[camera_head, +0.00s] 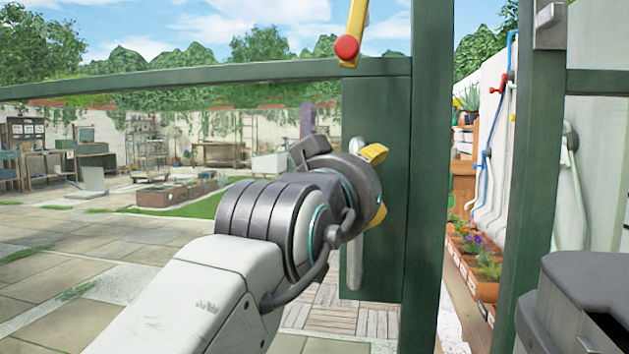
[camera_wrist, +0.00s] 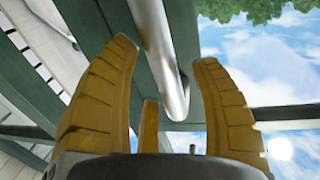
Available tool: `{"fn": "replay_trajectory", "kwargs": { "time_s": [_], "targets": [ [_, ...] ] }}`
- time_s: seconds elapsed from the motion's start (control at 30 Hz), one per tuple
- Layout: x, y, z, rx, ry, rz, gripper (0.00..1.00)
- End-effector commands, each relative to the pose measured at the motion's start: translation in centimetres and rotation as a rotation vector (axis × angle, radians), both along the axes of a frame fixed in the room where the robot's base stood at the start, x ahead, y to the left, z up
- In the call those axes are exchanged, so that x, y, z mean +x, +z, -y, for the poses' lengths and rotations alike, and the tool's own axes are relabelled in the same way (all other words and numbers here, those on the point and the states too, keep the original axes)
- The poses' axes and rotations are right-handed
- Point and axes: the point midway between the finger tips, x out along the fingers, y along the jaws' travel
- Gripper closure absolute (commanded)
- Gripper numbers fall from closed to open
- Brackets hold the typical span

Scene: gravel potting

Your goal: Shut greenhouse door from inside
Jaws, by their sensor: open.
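The greenhouse door (camera_head: 427,200) is a green frame with a solid green panel. It stands ajar, with a gap between its right edge and the green post (camera_head: 540,150). A vertical metal handle (camera_head: 354,265) is on the panel, its middle hidden behind my gripper (camera_head: 378,188). In the wrist view, my gripper (camera_wrist: 164,52) has its yellow fingers spread, with the bar of the handle (camera_wrist: 176,95) between them. The fingers are not closed on the bar; whether one touches it I cannot tell.
A yellow lever with a red knob (camera_head: 347,48) hangs above the panel. A dark grey box (camera_head: 585,290) stands close at lower right. Planters with flowers (camera_head: 478,262) show through the gap. A paved yard (camera_head: 60,255) with benches lies beyond.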

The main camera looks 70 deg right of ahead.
Motion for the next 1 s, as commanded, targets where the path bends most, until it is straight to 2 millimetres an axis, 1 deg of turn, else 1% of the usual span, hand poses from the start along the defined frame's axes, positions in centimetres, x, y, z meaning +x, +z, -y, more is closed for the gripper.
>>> {"fn": "replay_trajectory", "kwargs": {
  "time_s": [0.13,0.23,0.7,0.83,1.0],
  "targets": [
    [0.1,0.0,-0.4,-0.001,0.0,0.0,0.42],
    [0.2,0.1,-1.4,-0.003,0.0,0.0,0.42],
    [1.1,0.1,-9.0,-0.003,0.0,0.0,0.42],
    [1.3,0.0,-10.5,-0.002,0.0,0.0,0.42],
    [1.4,0.0,-11.6,-0.001,0.0,0.0,0.42]
  ]
}}
